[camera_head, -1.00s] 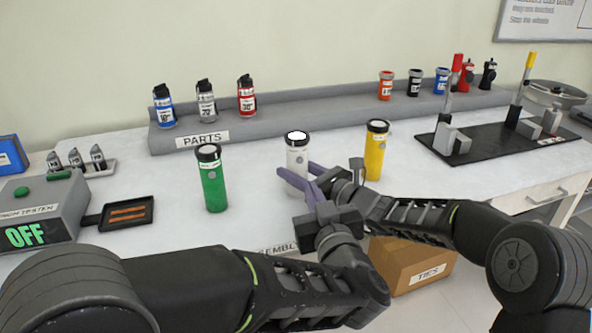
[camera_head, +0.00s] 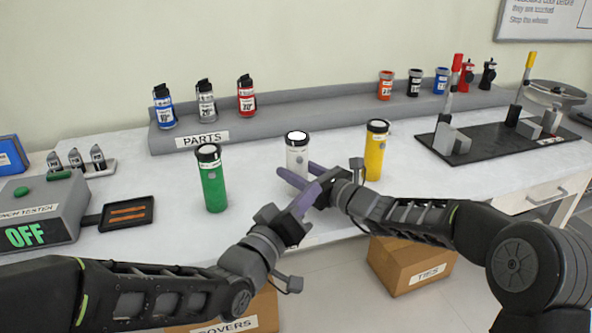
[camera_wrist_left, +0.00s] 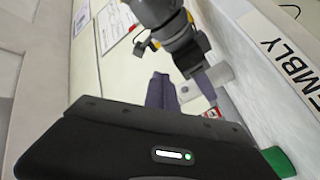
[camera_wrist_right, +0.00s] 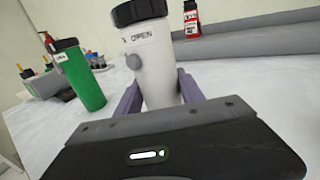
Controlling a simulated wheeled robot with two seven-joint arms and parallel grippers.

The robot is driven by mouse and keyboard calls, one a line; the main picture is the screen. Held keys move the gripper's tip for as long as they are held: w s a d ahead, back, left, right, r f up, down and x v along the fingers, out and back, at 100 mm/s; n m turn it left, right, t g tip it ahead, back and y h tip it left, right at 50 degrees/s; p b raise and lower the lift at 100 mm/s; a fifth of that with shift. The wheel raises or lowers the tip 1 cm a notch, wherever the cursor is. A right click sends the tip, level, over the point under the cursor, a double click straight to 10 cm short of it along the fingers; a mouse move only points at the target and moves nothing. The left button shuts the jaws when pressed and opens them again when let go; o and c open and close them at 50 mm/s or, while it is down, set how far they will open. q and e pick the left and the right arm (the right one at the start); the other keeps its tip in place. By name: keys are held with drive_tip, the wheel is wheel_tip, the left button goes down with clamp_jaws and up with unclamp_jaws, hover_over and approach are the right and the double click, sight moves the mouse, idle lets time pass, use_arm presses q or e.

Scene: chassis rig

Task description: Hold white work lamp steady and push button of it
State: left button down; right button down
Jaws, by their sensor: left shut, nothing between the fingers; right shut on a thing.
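The white work lamp (camera_head: 297,157) stands upright on the table between a green and a yellow lamp. It has a black rim and a white top face. My right gripper (camera_head: 290,179) is shut around its body. In the right wrist view the lamp (camera_wrist_right: 157,70) sits between both fingers, and its grey round button (camera_wrist_right: 133,61) faces left, uncovered. My left gripper (camera_head: 312,194) is shut and empty, in front of the lamp and apart from its button. Its closed fingers show in the left wrist view (camera_wrist_left: 161,88), with part of the lamp (camera_wrist_left: 219,74) beyond.
The green lamp (camera_head: 212,180) stands left and the yellow lamp (camera_head: 375,152) right. A tester reading OFF (camera_head: 40,218) and a small tray (camera_head: 127,212) are at far left. A grey parts shelf (camera_head: 330,116) runs behind. A cardboard box (camera_head: 410,268) is below the table edge.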

sight(299, 169)
use_arm(q)
drive_tip(key=shift+s+d+f+n, duration=0.1)
drive_tip(key=shift+d+f+n, duration=0.1)
drive_tip(key=shift+n, duration=0.4)
drive_tip(key=shift+w+a, duration=0.35)
drive_tip(key=shift+w, duration=1.1)
drive_tip(key=shift+w+a, duration=0.3)
drive_tip(key=shift+w, duration=1.15)
drive_tip(key=shift+w+a, duration=0.35)
drive_tip(key=shift+w, duration=1.1)
drive_tip(key=shift+w, duration=0.1)
drive_tip(key=shift+w+a, duration=0.1)
drive_tip(key=shift+w, duration=0.2)
drive_tip(key=shift+w, duration=0.25)
drive_tip(key=shift+s, duration=0.65)
